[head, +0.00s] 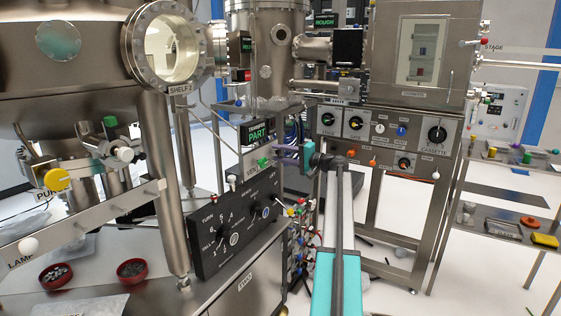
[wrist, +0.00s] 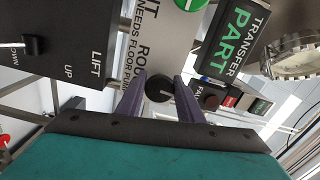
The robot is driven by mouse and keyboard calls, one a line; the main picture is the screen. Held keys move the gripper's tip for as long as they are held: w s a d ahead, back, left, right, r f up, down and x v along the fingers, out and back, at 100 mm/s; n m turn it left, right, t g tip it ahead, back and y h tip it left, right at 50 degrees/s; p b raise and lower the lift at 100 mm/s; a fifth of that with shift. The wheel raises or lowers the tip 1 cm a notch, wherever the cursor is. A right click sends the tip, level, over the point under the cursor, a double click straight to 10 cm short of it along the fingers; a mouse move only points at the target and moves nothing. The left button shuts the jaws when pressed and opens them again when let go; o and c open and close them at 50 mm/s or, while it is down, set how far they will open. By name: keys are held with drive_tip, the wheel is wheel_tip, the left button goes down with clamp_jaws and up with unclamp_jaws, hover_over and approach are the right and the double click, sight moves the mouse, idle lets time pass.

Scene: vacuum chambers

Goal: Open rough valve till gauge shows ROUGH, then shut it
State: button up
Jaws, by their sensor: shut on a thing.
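In the wrist view my gripper (wrist: 160,90) has its two purple fingers shut on a round black knob (wrist: 157,86). The knob sits on a pale panel whose label begins "RO" and reads "NEEDS FLOOR PUMP"; the rest is hidden by a finger. A light mark shows on the knob's face. The transfer gauge (wrist: 236,38) beside it reads PART in green; it also shows in the head view (head: 257,133). In the head view my gripper (head: 284,149) reaches the panel from the right, and the knob is hidden behind the fingers.
A green knob (wrist: 190,3) by a vent label sits close to the held knob. A black LIFT panel (wrist: 72,45) with a lever stands left in the wrist view. A black dial box (head: 238,226) is below my gripper. Another gauge (head: 325,20) reads ROUGH.

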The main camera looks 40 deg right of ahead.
drive_tip(key=shift+n+b, duration=0.4)
drive_tip(key=shift+n, duration=0.2)
drive_tip(key=o, duration=1.1)
drive_tip(key=shift+c, duration=0.2)
drive_tip(key=shift+s, duration=0.15)
drive_tip(key=v, duration=1.3)
drive_tip(key=shift+s+p, duration=0.3)
drive_tip(key=shift+f, duration=0.1)
